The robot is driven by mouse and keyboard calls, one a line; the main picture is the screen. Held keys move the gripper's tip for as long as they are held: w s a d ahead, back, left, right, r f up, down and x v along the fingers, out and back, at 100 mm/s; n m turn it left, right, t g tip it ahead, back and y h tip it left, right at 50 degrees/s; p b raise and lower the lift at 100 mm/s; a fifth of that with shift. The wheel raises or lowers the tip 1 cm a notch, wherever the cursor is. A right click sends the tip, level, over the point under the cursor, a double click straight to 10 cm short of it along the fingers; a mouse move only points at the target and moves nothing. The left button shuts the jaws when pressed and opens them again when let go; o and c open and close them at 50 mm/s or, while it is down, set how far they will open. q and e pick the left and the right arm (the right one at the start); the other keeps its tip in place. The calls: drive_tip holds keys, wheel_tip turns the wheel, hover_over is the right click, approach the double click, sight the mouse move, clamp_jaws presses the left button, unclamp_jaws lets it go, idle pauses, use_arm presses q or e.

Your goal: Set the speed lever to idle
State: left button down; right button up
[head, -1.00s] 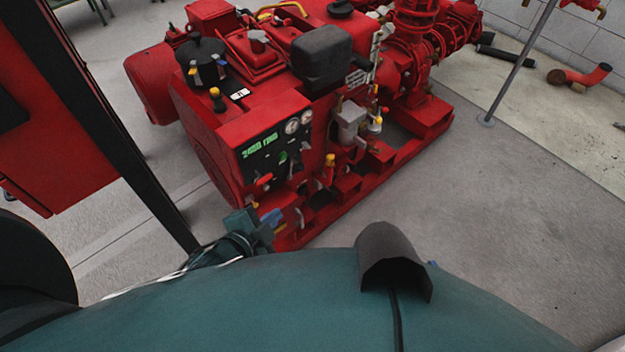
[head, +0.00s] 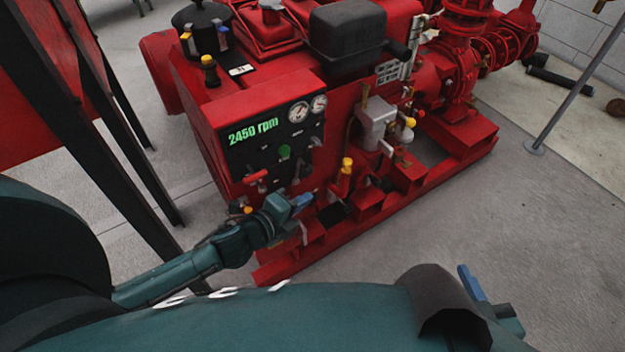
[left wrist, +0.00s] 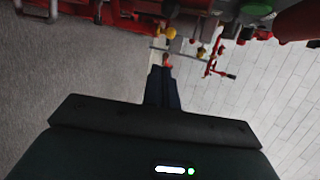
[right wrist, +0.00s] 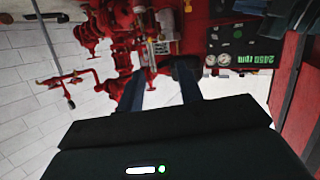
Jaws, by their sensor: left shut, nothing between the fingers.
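The red pumpset's control panel (head: 272,140) faces me with a lit 2450 rpm readout (head: 254,131). A red-handled lever (head: 256,176), a green knob (head: 285,152) and small dark levers are on it; I cannot tell which is the speed lever. My left gripper (head: 303,203) is in front of and below the panel; its blue fingers are together and empty, as the left wrist view (left wrist: 162,88) shows. My right gripper (head: 472,283) is low at the right, clear of the pumpset. In the right wrist view (right wrist: 158,88) its fingers are apart with nothing between them.
The pumpset's red base rail (head: 400,192) runs along the floor at right. A yellow-topped fitting (head: 346,166) stands right of my left gripper. A dark frame post (head: 110,130) rises at left. The grey floor (head: 560,240) at right is free. A thin pole (head: 580,90) stands beyond.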

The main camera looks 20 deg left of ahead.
use_arm(q)
drive_tip(key=b+x, duration=0.3)
drive_tip(key=x, duration=0.7)
drive_tip(key=shift+w+a+r, duration=0.1)
drive_tip(key=shift+a+r, duration=0.1)
drive_tip(key=shift+a, duration=0.75)
drive_tip(key=shift+w+a+r, duration=0.1)
drive_tip(key=shift+a+r, duration=0.15)
drive_tip(key=shift+a, duration=0.75)
use_arm(e)
drive_tip(key=shift+w+a+r+n+t+y, duration=0.1)
drive_tip(key=shift+w+a+n+t+y, duration=0.15)
drive_tip(key=shift+t, duration=0.35)
drive_tip(key=shift+w+a+n+t+y, duration=0.15)
drive_tip(key=shift+n+t+y, duration=0.15)
drive_tip(key=shift+t, duration=0.3)
use_arm(q)
drive_tip(key=shift+s+f, duration=0.1)
drive_tip(key=shift+s+a+t+b, duration=0.2)
drive_tip(key=shift+t+b, duration=0.2)
drive_tip(key=shift+b, duration=0.55)
use_arm(e)
drive_tip(key=shift+a+n+t+y, duration=0.25)
drive_tip(key=shift+t+y, duration=0.2)
drive_tip(key=shift+t, duration=0.05)
use_arm(q)
drive_tip(key=shift+s+b, duration=0.1)
drive_tip(key=shift+b, duration=0.2)
use_arm(e)
drive_tip(key=shift+a, duration=0.1)
